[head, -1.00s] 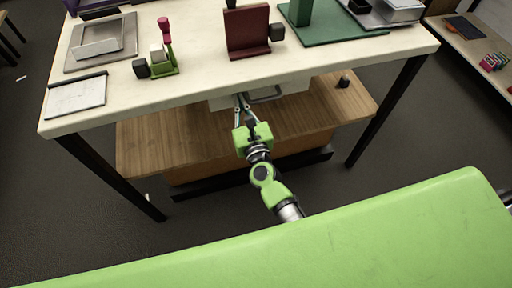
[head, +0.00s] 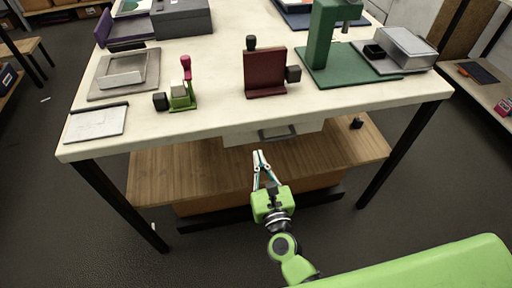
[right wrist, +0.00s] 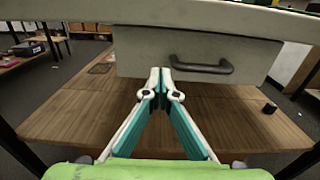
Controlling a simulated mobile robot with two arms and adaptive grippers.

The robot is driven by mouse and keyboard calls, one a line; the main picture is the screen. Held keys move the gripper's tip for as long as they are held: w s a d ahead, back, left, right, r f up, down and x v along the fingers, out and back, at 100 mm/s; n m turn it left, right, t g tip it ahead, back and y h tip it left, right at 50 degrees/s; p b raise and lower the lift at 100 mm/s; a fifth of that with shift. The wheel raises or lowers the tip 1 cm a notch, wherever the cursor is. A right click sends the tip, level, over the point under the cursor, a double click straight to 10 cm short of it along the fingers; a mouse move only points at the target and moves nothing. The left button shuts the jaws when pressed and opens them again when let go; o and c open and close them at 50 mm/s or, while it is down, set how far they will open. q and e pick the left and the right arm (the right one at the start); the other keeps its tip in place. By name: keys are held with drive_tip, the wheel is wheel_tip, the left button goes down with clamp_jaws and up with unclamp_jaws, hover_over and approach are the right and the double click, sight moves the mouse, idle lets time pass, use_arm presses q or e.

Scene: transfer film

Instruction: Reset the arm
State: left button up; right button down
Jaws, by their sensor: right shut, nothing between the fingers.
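My right gripper (head: 258,155) is shut and empty. In the head view it is in front of the table's near edge, below the tabletop and above the wooden lower shelf (head: 180,172). In the right wrist view the gripper (right wrist: 160,72) points at a pale drawer front (right wrist: 140,50) with a dark handle (right wrist: 200,66). Its fingertips are together, left of the handle, and appear apart from it. The drawer (head: 232,138) looks shut under the tabletop. My left gripper is in neither view.
The white table (head: 215,70) carries a maroon stand (head: 265,72), a green press (head: 325,40), a small green device (head: 181,97), a grey tray (head: 122,70) and a white pad (head: 97,122). A small black object (head: 356,123) sits on the shelf's right. Dark floor is clear around the table legs.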

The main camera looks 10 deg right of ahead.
drive_tip(key=s+f+n+g+y, duration=0.1)
drive_tip(key=s+f+n+g, duration=0.2)
drive_tip(key=s+f+n, duration=0.55)
drive_tip(key=s+f+n+g, duration=0.2)
drive_tip(key=f+n, duration=0.4)
drive_tip(key=f, duration=0.7)
drive_tip(key=s+f+n+g+y, duration=0.1)
drive_tip(key=s+f+n+g, duration=0.2)
drive_tip(key=s+f+n, duration=0.6)
drive_tip(key=s+d+f+n+g+h, duration=0.1)
drive_tip(key=s+d+f+n+g, duration=0.3)
drive_tip(key=s+f, duration=0.5)
drive_tip(key=s+d+f+n+g+h+p, duration=0.1)
drive_tip(key=s+d+f+n+g, duration=0.4)
drive_tip(key=s+d+f+n, duration=0.4)
drive_tip(key=s+n, duration=0.1)
drive_tip(key=s, duration=0.5)
drive_tip(key=shift+d+f+h, duration=0.2)
drive_tip(key=shift+f+h, duration=0.1)
drive_tip(key=shift+f, duration=0.1)
drive_tip(key=shift+n, duration=0.25)
